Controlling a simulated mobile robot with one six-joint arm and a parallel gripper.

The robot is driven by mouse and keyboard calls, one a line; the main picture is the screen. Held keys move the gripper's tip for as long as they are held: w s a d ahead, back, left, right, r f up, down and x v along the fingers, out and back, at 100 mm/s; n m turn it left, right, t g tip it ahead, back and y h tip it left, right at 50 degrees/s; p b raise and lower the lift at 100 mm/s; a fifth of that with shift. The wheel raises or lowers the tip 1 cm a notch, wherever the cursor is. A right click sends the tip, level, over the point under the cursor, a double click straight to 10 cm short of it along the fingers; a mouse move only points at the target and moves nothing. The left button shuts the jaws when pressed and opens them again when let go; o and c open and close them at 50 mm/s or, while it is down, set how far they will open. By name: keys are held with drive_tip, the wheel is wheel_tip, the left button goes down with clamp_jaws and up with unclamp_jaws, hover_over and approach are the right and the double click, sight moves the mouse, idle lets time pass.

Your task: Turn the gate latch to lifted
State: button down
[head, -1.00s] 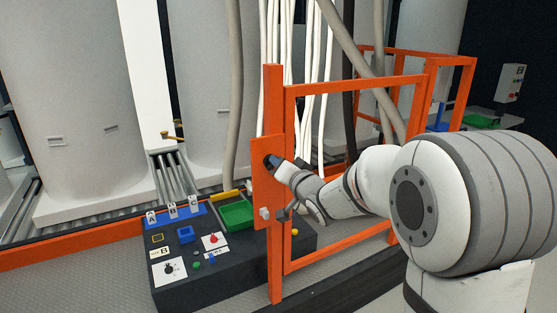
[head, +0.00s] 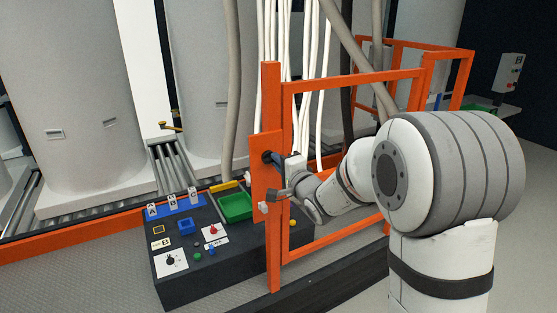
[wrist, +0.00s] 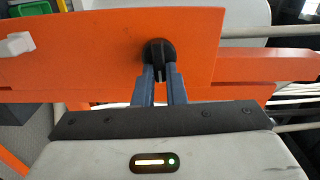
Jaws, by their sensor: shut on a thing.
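The gate latch is a black round knob (wrist: 158,55) on the orange latch plate (wrist: 90,50) of the gate. In the wrist view my gripper (wrist: 159,85) has its two blue fingers closed around the knob's grip part, which points down toward me in that picture. In the head view my gripper (head: 277,159) reaches the latch plate (head: 264,185) from the right, and its fingers largely hide the knob. The orange gate (head: 350,77) stands upright beside its post.
A dark control console (head: 185,280) with a green tray (head: 236,207), a blue square (head: 186,226) and several knobs stands left of the gate. A small white block (head: 263,208) sticks out from the plate below the knob. Grey hoses hang behind the gate.

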drive_tip(key=shift+f+m, duration=0.1)
drive_tip(key=shift+m, duration=0.4)
drive_tip(key=c, duration=1.5)
unclamp_jaws()
drive_tip(key=v, duration=0.7)
drive_tip(key=shift+s+d+b, duration=0.15)
drive_tip(key=shift+s+b, duration=0.2)
drive_tip(key=shift+d, duration=0.1)
